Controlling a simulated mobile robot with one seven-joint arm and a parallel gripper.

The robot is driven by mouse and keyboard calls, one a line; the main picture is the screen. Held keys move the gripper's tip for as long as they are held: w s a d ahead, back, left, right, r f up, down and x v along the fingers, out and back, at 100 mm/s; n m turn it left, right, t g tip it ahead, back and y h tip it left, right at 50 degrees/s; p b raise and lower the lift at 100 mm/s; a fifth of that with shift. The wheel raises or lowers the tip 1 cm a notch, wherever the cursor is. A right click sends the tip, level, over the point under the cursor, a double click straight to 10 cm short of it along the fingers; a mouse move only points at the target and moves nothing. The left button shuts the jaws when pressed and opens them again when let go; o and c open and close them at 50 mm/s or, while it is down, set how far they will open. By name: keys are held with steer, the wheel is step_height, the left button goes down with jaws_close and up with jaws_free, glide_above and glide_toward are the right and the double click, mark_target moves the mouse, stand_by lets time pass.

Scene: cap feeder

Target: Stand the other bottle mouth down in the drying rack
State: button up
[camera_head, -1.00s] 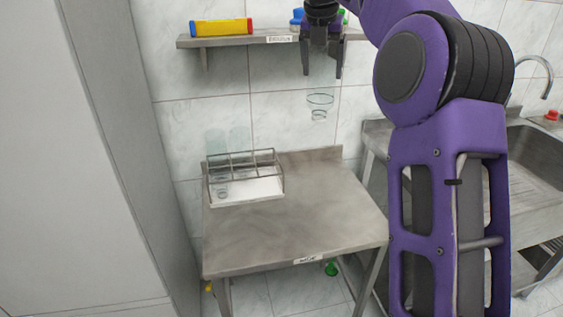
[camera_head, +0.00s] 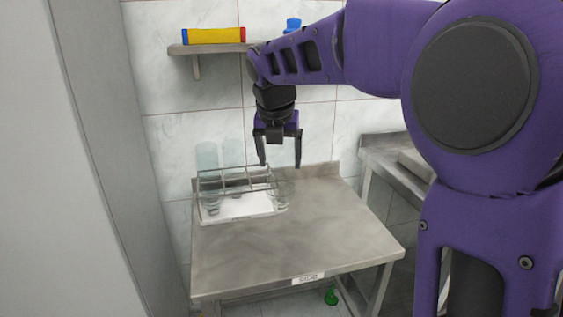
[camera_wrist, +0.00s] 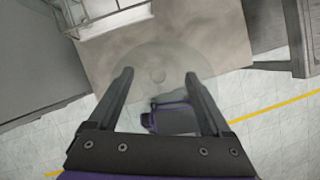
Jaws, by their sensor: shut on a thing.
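My gripper (camera_head: 281,165) is shut on a clear, see-through bottle (camera_head: 281,190), its fingers apart on either side of the body. The bottle hangs upright with its narrow neck down, near the rack's right end. I cannot tell whether its neck touches the rack. In the wrist view, the bottle shows as a faint round outline (camera_wrist: 158,76) between and beyond the fingers. The wire drying rack (camera_head: 222,186) with its white tray stands at the table's back left. Two clear bottles, the left one (camera_head: 207,157) and the right one (camera_head: 233,153), stand in it, necks low.
The metal table (camera_head: 300,240) is bare in front and to the right of the rack. A wall shelf (camera_head: 215,48) above holds a yellow, red and blue box (camera_head: 213,36) and a blue item (camera_head: 292,25). A tall grey panel stands left. A green object (camera_head: 331,296) lies beneath the table.

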steer(key=w+a+p, duration=0.2)
steer(key=w+p, duration=0.4)
steer(key=w, duration=0.5)
steer(key=w+a+p, duration=0.2)
steer(key=w+p, duration=0.4)
steer(key=w, duration=0.4)
step_height(320, 180, down, 14)
steer(key=b, duration=0.4)
steer(key=shift+w+r+b, duration=0.15)
steer(key=shift+b, duration=0.15)
steer(key=shift+a+f, duration=0.1)
steer(key=shift+f, duration=0.4)
steer(key=o, duration=1.1)
